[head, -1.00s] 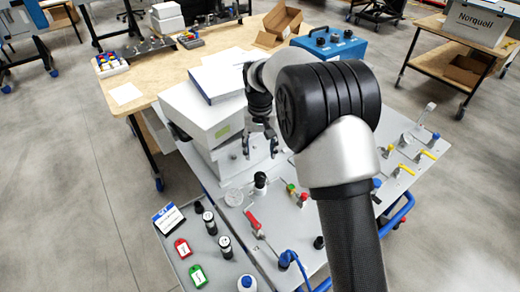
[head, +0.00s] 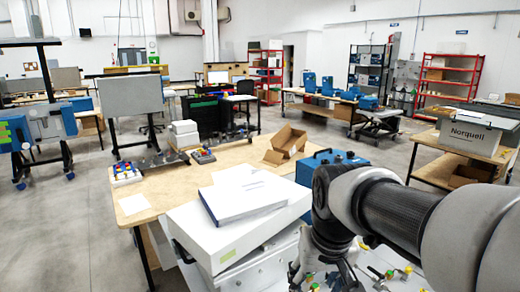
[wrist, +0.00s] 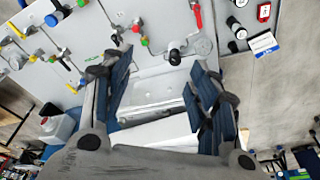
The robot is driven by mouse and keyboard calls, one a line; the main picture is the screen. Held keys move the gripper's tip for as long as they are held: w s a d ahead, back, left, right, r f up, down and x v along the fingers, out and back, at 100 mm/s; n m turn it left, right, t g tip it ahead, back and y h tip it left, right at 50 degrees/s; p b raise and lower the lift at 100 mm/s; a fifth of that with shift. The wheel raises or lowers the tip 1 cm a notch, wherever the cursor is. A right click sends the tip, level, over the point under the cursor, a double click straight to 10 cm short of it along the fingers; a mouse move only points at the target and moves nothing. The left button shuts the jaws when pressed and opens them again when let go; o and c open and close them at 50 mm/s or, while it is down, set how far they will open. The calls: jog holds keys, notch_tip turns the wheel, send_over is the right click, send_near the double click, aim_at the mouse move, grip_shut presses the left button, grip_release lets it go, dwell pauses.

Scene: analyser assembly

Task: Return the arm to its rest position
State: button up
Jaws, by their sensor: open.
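My gripper (wrist: 158,85) is open and empty in the wrist view, its two blue-padded fingers spread apart. Between and beyond them lies the white analyser housing (wrist: 150,112) and the pale panel (wrist: 105,22) with its valves. In the head view my arm comes in from the lower right and bends down. My gripper (head: 325,280) is partly cut off by the bottom edge, beside the white analyser housing (head: 205,232). I cannot tell from this view how far apart they are.
The wrist view shows a red-handled valve (wrist: 197,15), a black knob (wrist: 175,57) and a white bottle (wrist: 57,127). Open floor (head: 60,235) lies at left.

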jog(key=s+d+f+t, duration=0.1)
jog(key=s, duration=0.7)
jog(key=s+d+t, duration=0.1)
jog(key=s+d, duration=0.1)
jog(key=s, duration=0.6)
jog(key=shift+s+d+f, duration=0.25)
jog(key=shift+s+f, duration=0.15)
jog(key=shift+a, duration=0.1)
dwell(1.5)
